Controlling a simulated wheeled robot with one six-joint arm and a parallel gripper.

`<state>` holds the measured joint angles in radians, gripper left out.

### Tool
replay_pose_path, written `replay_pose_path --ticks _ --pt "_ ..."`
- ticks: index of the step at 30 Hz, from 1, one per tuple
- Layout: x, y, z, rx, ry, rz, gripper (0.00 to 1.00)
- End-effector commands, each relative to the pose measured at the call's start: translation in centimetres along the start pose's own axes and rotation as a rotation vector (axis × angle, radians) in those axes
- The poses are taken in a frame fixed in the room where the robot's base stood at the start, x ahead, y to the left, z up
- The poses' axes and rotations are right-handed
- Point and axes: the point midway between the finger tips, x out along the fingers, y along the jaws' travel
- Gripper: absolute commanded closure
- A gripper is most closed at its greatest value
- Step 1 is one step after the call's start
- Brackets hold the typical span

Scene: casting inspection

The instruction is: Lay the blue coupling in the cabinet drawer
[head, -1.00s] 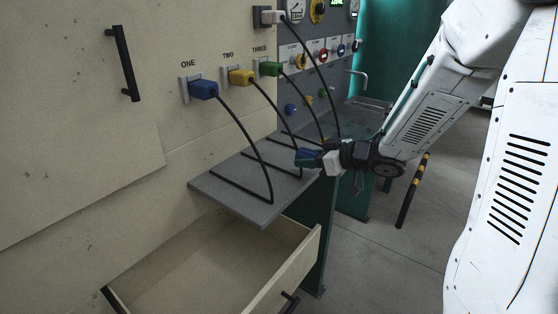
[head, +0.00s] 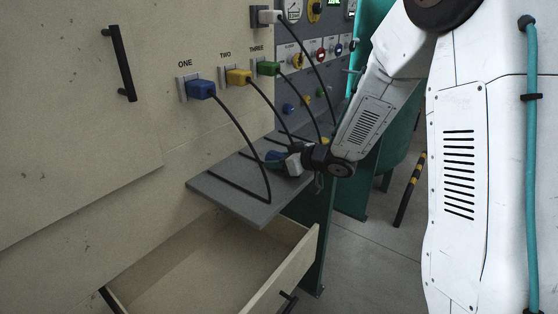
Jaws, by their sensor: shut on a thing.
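My gripper (head: 284,161) is over the right part of the grey shelf. It is shut on the blue coupling (head: 273,157), which shows as a small dark blue piece at the fingertips, partly hidden by the gripper. The cabinet drawer (head: 294,270) is pulled open below the shelf, to the lower left of my gripper. The visible part of its inside is empty.
The grey shelf (head: 237,203) juts out above the back of the drawer. Blue (head: 201,89), yellow (head: 239,77) and green (head: 268,69) plugs sit in the wall with black cables hanging to the shelf. A striped post (head: 411,189) stands on the floor at right.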

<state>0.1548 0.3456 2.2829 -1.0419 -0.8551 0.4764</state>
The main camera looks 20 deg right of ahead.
Motion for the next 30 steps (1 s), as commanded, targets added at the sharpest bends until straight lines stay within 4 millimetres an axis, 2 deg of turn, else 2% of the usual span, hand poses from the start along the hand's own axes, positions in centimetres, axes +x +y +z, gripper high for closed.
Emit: replay_pose_path --ticks 6,7,9,20,23,30 --pt "0.1 0.0 0.4 0.0 -0.001 0.0 0.86" --pt "0.1 0.0 0.3 -0.001 0.0 0.0 0.51" --pt "0.1 0.0 0.3 -0.001 0.0 0.0 0.37" --pt "-0.3 0.1 -0.1 0.0 0.001 0.002 0.37" --pt "-1.7 0.1 -0.1 -0.001 0.001 0.003 0.37" --pt "-6.9 0.1 -0.1 -0.001 0.002 0.005 0.37"
